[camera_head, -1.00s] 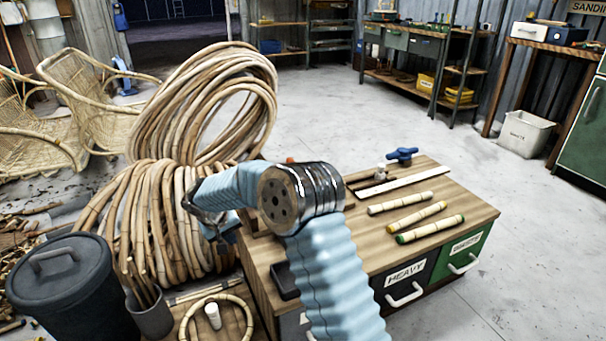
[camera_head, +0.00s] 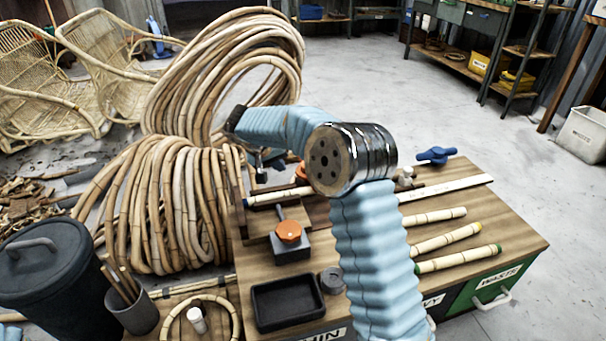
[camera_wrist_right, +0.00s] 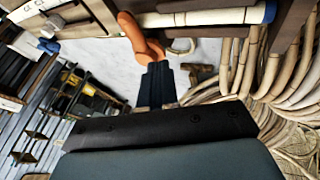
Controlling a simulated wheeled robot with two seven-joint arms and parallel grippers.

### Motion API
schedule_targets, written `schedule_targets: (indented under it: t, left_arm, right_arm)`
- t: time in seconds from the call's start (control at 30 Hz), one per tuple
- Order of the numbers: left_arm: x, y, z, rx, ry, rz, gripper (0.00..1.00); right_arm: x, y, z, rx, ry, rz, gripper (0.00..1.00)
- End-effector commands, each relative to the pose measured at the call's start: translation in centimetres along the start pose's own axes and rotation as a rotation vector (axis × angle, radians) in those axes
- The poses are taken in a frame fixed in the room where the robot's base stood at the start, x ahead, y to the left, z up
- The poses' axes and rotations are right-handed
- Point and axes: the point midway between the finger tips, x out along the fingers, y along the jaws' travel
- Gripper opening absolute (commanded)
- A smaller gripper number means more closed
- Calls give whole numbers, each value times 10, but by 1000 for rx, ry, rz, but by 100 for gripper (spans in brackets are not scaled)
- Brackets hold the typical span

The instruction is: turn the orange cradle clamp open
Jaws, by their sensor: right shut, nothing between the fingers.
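The orange cradle clamp (camera_head: 299,173) shows at the bench's far left side, partly hidden behind my right arm. In the right wrist view, its orange lever (camera_wrist_right: 137,32) stands out beside the cradle. A pale rattan pole (camera_head: 278,197) with a blue end lies at the cradle; it also shows in the right wrist view (camera_wrist_right: 205,17). My right gripper (camera_head: 263,166) is small and partly hidden beyond the bench's left edge. In the wrist view its dark fingers (camera_wrist_right: 157,70) are shut and empty, close to the lever's rounded end; I cannot tell whether they touch. My left gripper is out of view.
An orange knob (camera_head: 289,232) tops a grey block on the bench. A black tray (camera_head: 287,303) sits in front. Rattan coils (camera_head: 165,205) crowd the bench's left side. Several short poles (camera_head: 447,240) and a blue-handled fitting (camera_head: 436,156) lie to the right.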

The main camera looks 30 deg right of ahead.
Motion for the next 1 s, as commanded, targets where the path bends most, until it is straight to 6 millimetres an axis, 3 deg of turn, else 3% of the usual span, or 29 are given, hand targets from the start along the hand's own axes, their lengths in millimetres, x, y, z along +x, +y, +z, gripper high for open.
schedule_targets:
  t: [0.17,0.6,0.8,1.0]
  left_arm:
    - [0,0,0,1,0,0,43]
    - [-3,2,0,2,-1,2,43]
    - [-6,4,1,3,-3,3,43]
    - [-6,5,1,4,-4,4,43]
  right_arm:
    - [16,1,0,0,-3,2,0]
    - [104,3,1,1,-3,1,0]
    - [118,26,3,1,-2,0,0]
    - [123,32,3,-1,0,-1,0]
